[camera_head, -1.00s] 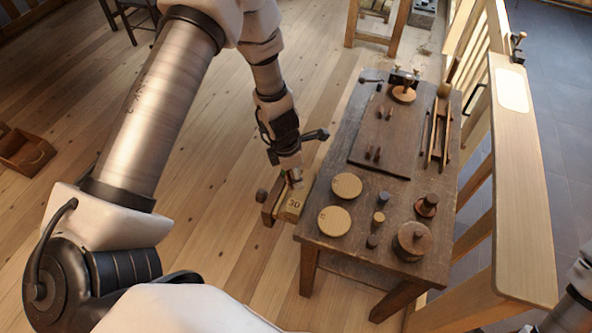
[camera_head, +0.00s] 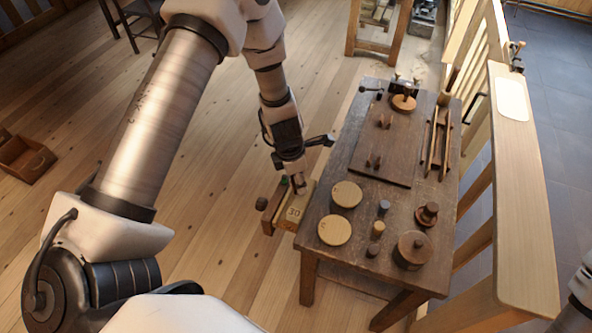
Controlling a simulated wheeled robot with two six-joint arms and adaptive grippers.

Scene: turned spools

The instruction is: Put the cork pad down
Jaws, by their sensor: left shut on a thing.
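My left gripper (camera_head: 296,186) points down at the table's near left corner, just above a pale block marked 30. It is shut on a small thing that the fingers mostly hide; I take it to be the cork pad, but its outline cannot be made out. A bit of green shows beside the fingers. Whether the held thing touches the block below cannot be told. Part of my right arm shows at the lower right edge; its gripper is out of view.
The pale block (camera_head: 292,213) sits beside a dark wooden jaw at the table's (camera_head: 330,258) left edge. A wooden rail (camera_head: 527,205) runs along the right.

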